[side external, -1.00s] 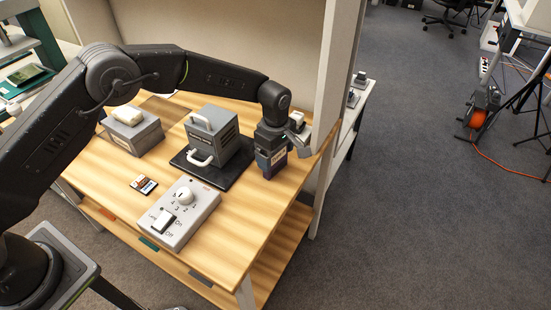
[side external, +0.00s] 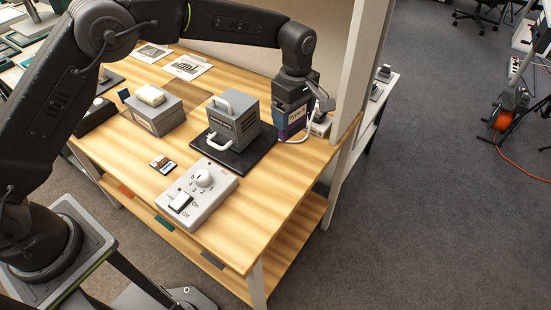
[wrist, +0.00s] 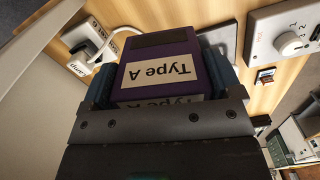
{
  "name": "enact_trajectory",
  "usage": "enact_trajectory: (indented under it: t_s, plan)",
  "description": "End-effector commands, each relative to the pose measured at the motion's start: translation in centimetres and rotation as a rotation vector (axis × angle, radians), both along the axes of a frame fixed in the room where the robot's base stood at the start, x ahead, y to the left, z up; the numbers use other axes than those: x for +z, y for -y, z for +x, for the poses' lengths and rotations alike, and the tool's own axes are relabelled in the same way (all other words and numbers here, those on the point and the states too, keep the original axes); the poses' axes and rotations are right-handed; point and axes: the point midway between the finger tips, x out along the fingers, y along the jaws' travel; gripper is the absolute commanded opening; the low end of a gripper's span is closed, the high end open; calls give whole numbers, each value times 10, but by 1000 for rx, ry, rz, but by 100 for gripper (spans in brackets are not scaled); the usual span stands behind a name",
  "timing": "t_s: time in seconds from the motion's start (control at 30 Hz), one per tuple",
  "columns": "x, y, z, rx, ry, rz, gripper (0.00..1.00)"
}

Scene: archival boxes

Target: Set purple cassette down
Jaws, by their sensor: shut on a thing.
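My gripper (side external: 294,98) is shut on the purple cassette (side external: 292,124) at the back right of the wooden table. In the wrist view the cassette (wrist: 165,50) sits between the two blue-grey fingers, with a cream "Type A" label towards the camera. In the side view it hangs upright below the gripper, behind and right of the grey handled box. Its lower edge is close to the tabletop; I cannot tell whether it touches.
The grey handled box (side external: 236,120) stands on a black mat (side external: 262,152). A white socket box (side external: 321,126) with a cable is close right of the cassette, by the upright panel (side external: 368,80). A dial box (side external: 212,203) and small card (side external: 162,164) lie in front.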

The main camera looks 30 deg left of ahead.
Motion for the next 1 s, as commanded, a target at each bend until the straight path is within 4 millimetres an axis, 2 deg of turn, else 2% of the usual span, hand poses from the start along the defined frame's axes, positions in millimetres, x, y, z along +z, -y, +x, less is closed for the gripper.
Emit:
enact_trajectory:
  t_s: [0.17,0.27,0.6,0.7,0.83,0.93,1.0]
  plan:
    - [12,-25,-24,-32,0,0,57]
    - [16,-43,-46,-60,1,-1,57]
    - [18,-94,-132,-152,3,-2,57]
    - [16,-102,-152,-171,3,-2,57]
    - [14,-109,-168,-187,2,-1,57]
    - [10,-107,-174,-195,2,-1,57]
    - [5,-98,-175,-198,-1,-2,57]
